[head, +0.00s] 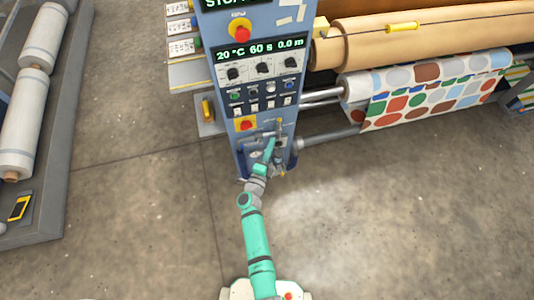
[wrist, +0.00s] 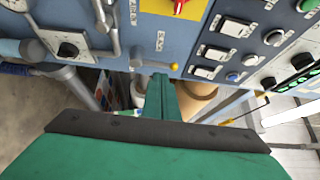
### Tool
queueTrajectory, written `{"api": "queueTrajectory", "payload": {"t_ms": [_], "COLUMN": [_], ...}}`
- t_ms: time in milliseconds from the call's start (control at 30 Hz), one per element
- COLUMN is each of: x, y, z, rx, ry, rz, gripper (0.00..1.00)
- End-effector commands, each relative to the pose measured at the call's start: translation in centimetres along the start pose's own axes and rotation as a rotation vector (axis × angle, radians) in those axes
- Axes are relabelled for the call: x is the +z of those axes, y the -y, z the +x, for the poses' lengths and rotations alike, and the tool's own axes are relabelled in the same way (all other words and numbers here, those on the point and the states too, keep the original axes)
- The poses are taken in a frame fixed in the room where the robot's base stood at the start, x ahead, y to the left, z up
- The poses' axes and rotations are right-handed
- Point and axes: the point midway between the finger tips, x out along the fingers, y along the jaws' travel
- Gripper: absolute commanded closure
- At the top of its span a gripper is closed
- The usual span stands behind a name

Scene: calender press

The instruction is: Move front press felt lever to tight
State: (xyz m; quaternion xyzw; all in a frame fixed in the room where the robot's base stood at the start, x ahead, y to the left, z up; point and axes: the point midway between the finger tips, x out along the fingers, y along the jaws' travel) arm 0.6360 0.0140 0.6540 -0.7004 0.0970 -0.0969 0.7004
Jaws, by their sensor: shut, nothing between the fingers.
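A small grey lever with a yellow knob (wrist: 174,66) sticks out from the blue panel in the wrist view, beside small white labels too small to read. In the head view a yellow-tipped lever (head: 279,121) shows on the lower panel of the press column. I cannot tell from the labels whether this is the front press felt lever or which setting it is at. My green gripper (head: 272,139) is shut and empty at the lower panel. In the wrist view its fingertips (wrist: 160,77) are close below the lever; whether they touch it is unclear.
A silver handle (wrist: 105,15) and a black knob (wrist: 68,50) are left of the fingers. Rollers with dotted fabric (head: 430,90) are to the right. The floor around the column is open.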

Motion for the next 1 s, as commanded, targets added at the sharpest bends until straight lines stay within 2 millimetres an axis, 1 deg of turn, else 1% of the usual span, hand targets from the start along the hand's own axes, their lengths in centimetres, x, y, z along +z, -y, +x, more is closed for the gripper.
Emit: {"api": "queueTrajectory", "payload": {"t_ms": [33, 200, 400, 600, 867, 900, 1000], "x": [0.1, 0.0, 0.0, 0.0, 0.0, 0.4, 0.2], "y": [0.1, 0.1, 0.1, 0.0, 0.0, 0.0, 0.1], "z": [1.0, 4.0, 6.3, 7.0, 7.1, 7.0, 7.1], "rx": [-0.001, 0.000, -0.001, 0.000, 0.000, 0.000, 0.002], "ry": [-0.001, -0.002, 0.000, -0.001, 0.000, 0.002, 0.002], "rz": [0.001, 0.001, 0.000, 0.000, 0.000, 0.001, 0.005], "gripper": [1.00, 1.00, 1.00, 1.00, 1.00, 1.00, 1.00]}}
